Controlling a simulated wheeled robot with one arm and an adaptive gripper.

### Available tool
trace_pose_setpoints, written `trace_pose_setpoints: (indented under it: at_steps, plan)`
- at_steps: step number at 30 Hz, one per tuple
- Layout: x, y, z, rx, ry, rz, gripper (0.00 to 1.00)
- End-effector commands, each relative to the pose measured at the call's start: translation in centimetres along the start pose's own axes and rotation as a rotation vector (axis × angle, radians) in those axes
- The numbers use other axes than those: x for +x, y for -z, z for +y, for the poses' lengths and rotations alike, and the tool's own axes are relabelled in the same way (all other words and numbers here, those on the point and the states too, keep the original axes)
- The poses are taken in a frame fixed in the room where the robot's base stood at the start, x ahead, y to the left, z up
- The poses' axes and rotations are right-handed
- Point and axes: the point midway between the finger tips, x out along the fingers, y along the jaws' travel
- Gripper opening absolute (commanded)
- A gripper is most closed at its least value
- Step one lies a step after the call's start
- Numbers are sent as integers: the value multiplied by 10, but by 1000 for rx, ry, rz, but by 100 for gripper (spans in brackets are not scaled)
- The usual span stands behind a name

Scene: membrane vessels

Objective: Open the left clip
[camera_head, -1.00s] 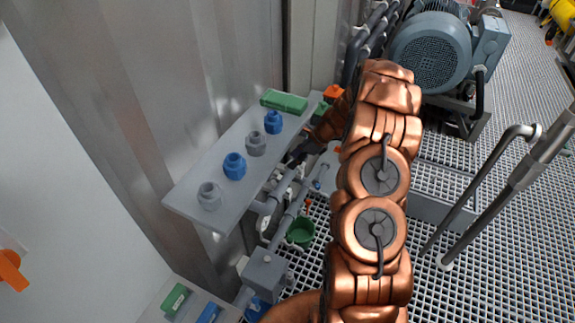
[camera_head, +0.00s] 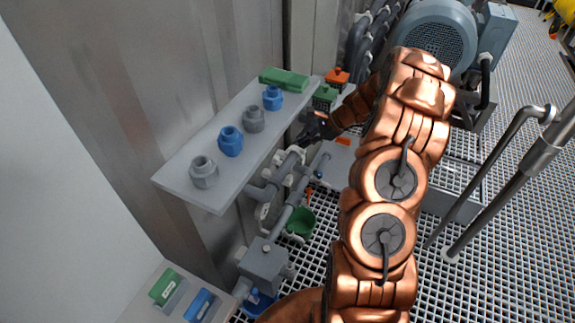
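My gripper (camera_head: 314,128) is a small dark shape at the end of my copper-coloured arm, beside the right edge of the grey shelf. It is just above the far end of the grey pipes (camera_head: 279,176). Its fingers are small and partly hidden, so I cannot tell whether they are open or shut. Pale clip-like fittings sit on the pipes, one near the gripper (camera_head: 292,155) and one lower down (camera_head: 263,212). I cannot tell which is the left clip, or whether either is open. A gap shows between the gripper and the lower fitting.
The grey shelf (camera_head: 180,178) overhangs the pipes on the left and bears blue and grey fittings and a green block (camera_head: 284,79). A motor (camera_head: 437,35) and handrail (camera_head: 501,200) stand right.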

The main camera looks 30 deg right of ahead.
Motion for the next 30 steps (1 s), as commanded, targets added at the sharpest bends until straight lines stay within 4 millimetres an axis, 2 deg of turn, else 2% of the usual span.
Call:
trace_pose_setpoints:
  at_steps: [1, 3, 21, 30]
  plan:
    - [7, 13, 4, -57, 17, -19, 0]
    - [4, 18, 5, -151, 41, -43, 0]
    - [-19, 48, 32, -952, 314, -165, 0]
    - [-26, 46, 37, -1094, 370, -168, 0]
